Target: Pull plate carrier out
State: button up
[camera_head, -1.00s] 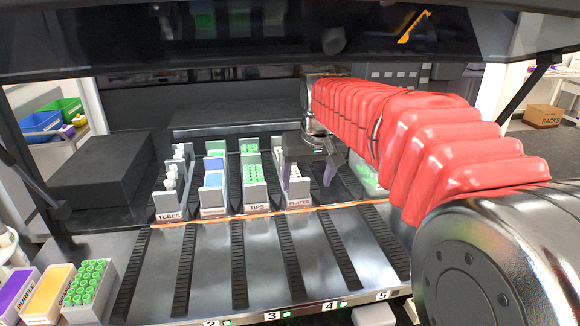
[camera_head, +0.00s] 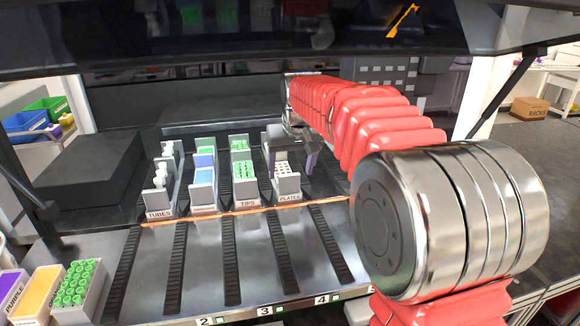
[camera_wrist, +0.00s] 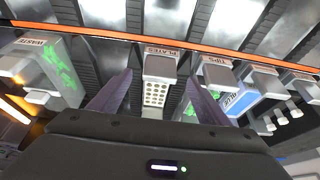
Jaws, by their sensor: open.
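The plate carrier (camera_head: 288,184), a grey carrier labelled PLATES, stands in its track at the right of a row in the head view. It holds a white plate with dark round wells. My gripper (camera_head: 292,160) is open above it, its fingers partly hidden by my wrist. In the wrist view, my open gripper (camera_wrist: 160,77) has one finger on each side of the plate carrier (camera_wrist: 160,66). The carrier's end block and label show between the fingertips. I cannot tell whether either finger touches it.
The tips carrier (camera_head: 245,190) stands close beside the plate carrier, with the tubes carrier (camera_head: 158,201) farther left. A waste carrier (camera_wrist: 45,70) shows on the other side in the wrist view. The ribbed tracks before the orange line (camera_head: 240,216) are clear.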

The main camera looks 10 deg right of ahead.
aim_at(290, 177)
jog(key=shift+x, duration=3.35)
jog(key=shift+s, duration=0.1)
jog(key=c, duration=1.4)
